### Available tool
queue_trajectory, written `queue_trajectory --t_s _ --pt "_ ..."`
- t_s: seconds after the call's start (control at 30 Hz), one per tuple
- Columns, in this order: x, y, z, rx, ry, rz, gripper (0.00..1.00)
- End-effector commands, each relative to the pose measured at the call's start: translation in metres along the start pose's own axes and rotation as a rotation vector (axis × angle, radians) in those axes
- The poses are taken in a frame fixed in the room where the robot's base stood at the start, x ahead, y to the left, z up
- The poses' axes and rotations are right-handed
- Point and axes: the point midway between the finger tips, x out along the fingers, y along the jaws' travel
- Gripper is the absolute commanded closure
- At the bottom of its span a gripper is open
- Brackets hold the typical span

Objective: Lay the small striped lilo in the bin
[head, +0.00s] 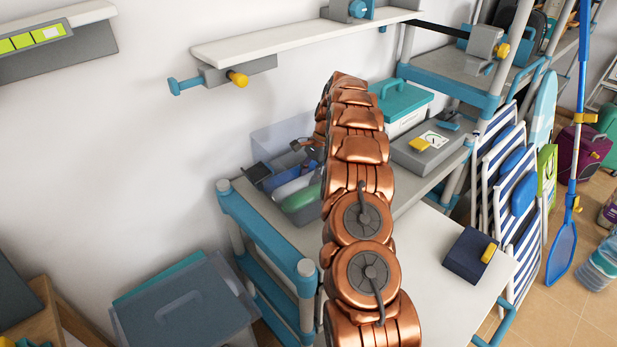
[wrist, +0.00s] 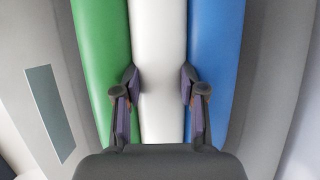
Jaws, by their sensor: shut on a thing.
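The small striped lilo (wrist: 158,60) fills the middle of the wrist view, with green, white and blue lengthwise stripes. My gripper (wrist: 160,88) is shut on it, with a finger on each side of the white stripe. In the head view the lilo (head: 306,198) shows within the walls of a grey, partly see-through bin (head: 262,136) on the table. Grey bin walls also flank it in the wrist view. My gripper (head: 303,146) is at the bin, mostly hidden by my copper arm. I cannot tell whether the lilo touches the bin floor.
A teal-lidded box (head: 402,103) and a grey case (head: 428,150) stand behind my arm. A dark blue box (head: 470,256) sits on the white tabletop (head: 440,285), which has bare room around it. A wall shelf (head: 290,38) hangs above the bin. Striped folding chairs (head: 500,165) lean at right.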

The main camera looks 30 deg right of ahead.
Motion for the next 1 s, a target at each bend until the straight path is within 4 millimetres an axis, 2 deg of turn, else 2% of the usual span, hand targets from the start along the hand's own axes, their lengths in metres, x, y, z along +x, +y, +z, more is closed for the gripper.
queue_trajectory --t_s 0.1,0.13,0.33,0.77,1.0 --pt "0.002 0.000 -0.001 0.000 0.000 0.001 1.00" --pt "0.002 0.000 -0.001 0.000 0.000 0.001 0.57" --pt "0.002 0.000 -0.001 -0.001 0.000 0.000 0.36" --pt "0.001 0.000 0.000 -0.001 0.000 0.000 0.35" --pt "-0.012 -0.001 0.000 -0.002 0.002 -0.002 0.35"
